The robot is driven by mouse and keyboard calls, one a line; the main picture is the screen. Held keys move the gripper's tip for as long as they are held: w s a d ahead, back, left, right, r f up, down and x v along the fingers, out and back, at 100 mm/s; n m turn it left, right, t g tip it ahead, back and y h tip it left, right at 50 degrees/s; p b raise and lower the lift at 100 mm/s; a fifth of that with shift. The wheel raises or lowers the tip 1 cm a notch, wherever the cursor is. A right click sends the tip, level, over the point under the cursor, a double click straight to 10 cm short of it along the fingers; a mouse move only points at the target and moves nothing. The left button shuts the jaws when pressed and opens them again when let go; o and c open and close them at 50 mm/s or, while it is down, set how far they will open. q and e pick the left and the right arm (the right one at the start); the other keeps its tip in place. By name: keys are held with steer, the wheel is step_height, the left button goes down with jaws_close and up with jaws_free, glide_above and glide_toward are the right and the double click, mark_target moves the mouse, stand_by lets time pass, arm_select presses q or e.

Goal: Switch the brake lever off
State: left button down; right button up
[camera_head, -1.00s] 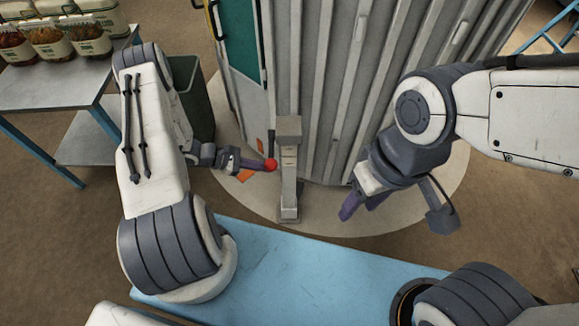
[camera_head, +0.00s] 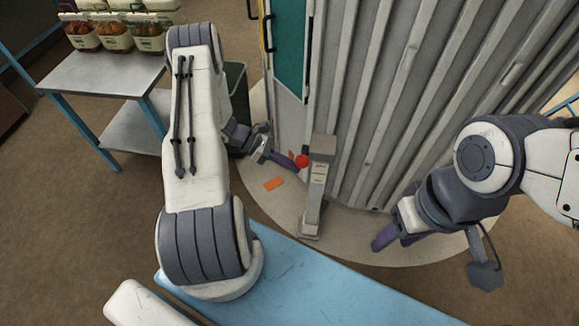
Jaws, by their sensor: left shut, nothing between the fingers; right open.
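The brake lever has a red ball knob (camera_head: 302,160) at the left side of a grey upright post (camera_head: 315,190). The post stands on the pale round base in front of the ribbed grey wall. My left gripper (camera_head: 293,163) is shut and empty, its fingertips at the knob's left side. I cannot tell whether they touch it. The lever's rod is mostly hidden. My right gripper (camera_head: 396,241) is open and empty, low in front of the wall, to the right of the post and clear of it.
A metal table (camera_head: 100,75) with several filled jars stands at upper left. A dark green bin (camera_head: 236,100) is behind my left arm. An orange patch (camera_head: 274,184) lies on the pale round base (camera_head: 345,248) left of the post.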

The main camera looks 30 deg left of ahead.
stand_by(0.5)
arm_select(q)
step_height(320, 180, down, 4)
steer(key=s+a+b, duration=0.1)
steer(key=s+b, duration=0.1)
steer(key=b, duration=0.1)
steer(key=w+b+v, duration=0.1)
steer(key=v, duration=0.8)
steer(key=shift+a+r+b, duration=0.2)
steer(key=shift+r+b, duration=0.1)
